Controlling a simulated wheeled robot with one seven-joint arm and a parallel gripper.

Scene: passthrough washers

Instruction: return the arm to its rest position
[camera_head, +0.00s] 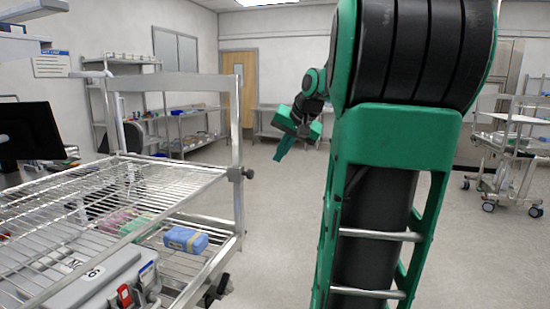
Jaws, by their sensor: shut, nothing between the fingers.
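My arm, green and black, rises in the right-centre of the head view. Its far end reaches out beyond the column and bends down over open floor. My gripper (281,153) is the small teal piece at that end, pointing down and slightly left. It is shut and empty. It hangs in free space to the right of the wire rack and touches nothing. The fingertips are small and far off in the picture.
A wire-shelf rack (150,180) stands close at left, with a blue package (186,239) and a grey case (95,280) on its lower shelf. A monitor (30,134) is at far left. A wheeled cart (513,160) stands at right. The middle floor (275,215) is clear.

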